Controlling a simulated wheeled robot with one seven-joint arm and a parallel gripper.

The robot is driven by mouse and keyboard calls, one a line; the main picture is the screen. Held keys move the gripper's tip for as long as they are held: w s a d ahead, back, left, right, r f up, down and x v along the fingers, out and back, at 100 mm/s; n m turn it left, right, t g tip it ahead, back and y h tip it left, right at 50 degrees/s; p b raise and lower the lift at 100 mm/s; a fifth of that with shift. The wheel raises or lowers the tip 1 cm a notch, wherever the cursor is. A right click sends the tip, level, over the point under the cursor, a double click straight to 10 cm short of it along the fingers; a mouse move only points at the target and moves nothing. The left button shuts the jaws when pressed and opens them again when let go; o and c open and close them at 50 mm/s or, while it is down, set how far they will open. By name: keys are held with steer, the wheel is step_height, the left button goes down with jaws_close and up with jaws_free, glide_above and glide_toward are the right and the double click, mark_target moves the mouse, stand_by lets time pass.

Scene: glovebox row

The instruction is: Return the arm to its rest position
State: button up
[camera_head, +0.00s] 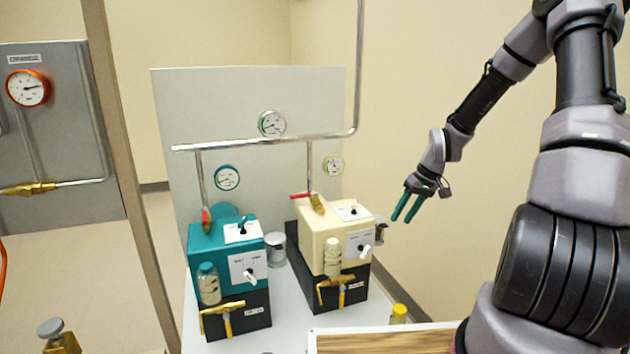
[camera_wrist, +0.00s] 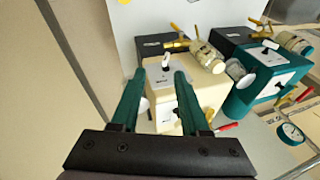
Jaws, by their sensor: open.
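My gripper (camera_head: 408,207) is at the right of the bench in the head view, in free air beside the cream machine (camera_head: 318,232). Its two green fingers point down and are apart, with nothing held between them. In the wrist view the open fingers (camera_wrist: 157,98) frame part of the cream machine (camera_wrist: 205,92), which lies beyond them. My arm reaches in from the upper right of the head view, bent at its joints.
A teal machine (camera_head: 205,245) stands left of the cream one on the white bench. A grey panel (camera_head: 255,95) with pipes and gauges rises behind. A yellow-capped jar (camera_head: 399,313) stands by a wood-topped board (camera_head: 385,342) in front. The wall side at right looks clear.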

steer(key=s+r+m+t+h, duration=0.15)
steer(key=s+r, duration=0.35)
steer(key=r, duration=0.6)
steer(key=s+r+m+t+h, duration=0.15)
steer(key=s+r, duration=0.35)
steer(key=r, duration=0.6)
steer(key=s+a+r+m+t+y, duration=0.1)
steer(key=s+a+r+m+t, duration=0.1)
steer(key=s+r, duration=0.8)
steer(key=s+a+m, duration=0.1)
steer(key=s, duration=0.3)
steer(key=shift+s+r, duration=0.2)
steer(key=shift+r, duration=0.2)
